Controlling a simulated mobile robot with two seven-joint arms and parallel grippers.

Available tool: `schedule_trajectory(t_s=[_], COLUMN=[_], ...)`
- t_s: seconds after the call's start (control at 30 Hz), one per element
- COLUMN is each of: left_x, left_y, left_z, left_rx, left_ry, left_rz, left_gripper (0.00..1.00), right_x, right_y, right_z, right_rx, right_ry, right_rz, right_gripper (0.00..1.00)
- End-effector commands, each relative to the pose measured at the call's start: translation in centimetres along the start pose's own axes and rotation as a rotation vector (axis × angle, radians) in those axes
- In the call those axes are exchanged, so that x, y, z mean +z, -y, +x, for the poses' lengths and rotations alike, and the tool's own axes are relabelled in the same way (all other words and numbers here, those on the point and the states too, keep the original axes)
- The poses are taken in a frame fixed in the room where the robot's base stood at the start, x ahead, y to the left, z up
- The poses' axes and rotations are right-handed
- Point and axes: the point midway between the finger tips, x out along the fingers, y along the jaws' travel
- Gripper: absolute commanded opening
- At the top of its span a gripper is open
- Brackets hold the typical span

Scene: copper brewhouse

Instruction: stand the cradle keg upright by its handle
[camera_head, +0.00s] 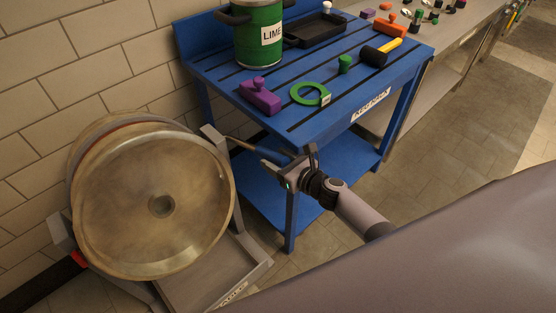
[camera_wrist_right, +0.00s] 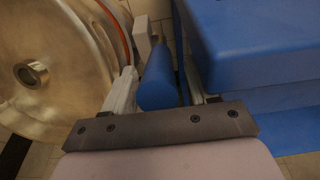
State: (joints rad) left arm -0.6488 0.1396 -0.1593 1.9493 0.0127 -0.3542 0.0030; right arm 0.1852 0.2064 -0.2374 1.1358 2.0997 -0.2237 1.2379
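The cradle keg (camera_head: 150,205) lies on its side in the grey cradle (camera_head: 218,275) at the left, its round metal end facing me. It also shows at the left of the right wrist view (camera_wrist_right: 55,65). A handle (camera_head: 247,146) with a blue grip reaches from the cradle's upper right side toward my right gripper (camera_head: 287,160). In the right wrist view, the blue grip (camera_wrist_right: 158,82) lies between my open fingers, near the left one, with a gap to the right one. My left gripper is out of view.
A blue table (camera_head: 225,68) stands beside the handle and gripper, bearing a green LIME pot (camera_head: 258,45), a purple block (camera_head: 260,97), a green ring (camera_head: 297,98) and a mallet (camera_head: 374,55). Its lower shelf (camera_head: 262,205) is bare. A tiled wall is behind; floor is open at right.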

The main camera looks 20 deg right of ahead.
Motion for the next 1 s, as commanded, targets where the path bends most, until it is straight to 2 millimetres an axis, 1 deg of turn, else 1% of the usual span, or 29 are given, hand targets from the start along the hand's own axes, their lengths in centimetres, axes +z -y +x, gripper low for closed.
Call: schedule_trajectory(t_s=[0.17, 0.27, 0.5, 0.7, 0.83, 1.0], left_x=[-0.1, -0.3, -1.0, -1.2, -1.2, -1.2], left_y=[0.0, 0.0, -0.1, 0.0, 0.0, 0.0], left_z=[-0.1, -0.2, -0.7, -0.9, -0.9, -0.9], left_rx=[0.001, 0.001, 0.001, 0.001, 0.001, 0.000], left_ry=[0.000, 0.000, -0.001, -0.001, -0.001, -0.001], left_rz=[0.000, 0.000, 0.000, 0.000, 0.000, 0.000], left_gripper=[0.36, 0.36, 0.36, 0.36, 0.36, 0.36], right_x=[-0.2, -0.1, -0.1, -0.1, -0.1, 0.0], right_y=[0.0, 0.0, 0.0, 0.0, 0.0, 0.0], right_z=[-0.3, -1.0, -4.4, -6.5, -7.1, -7.2], right_rx=[0.000, -0.001, 0.000, 0.000, 0.000, 0.000], right_ry=[-0.004, -0.004, -0.004, -0.002, -0.002, -0.001], right_rz=[0.000, 0.000, -0.001, -0.001, -0.001, 0.000], right_gripper=[0.57, 0.57, 0.57, 0.57, 0.57, 0.57])
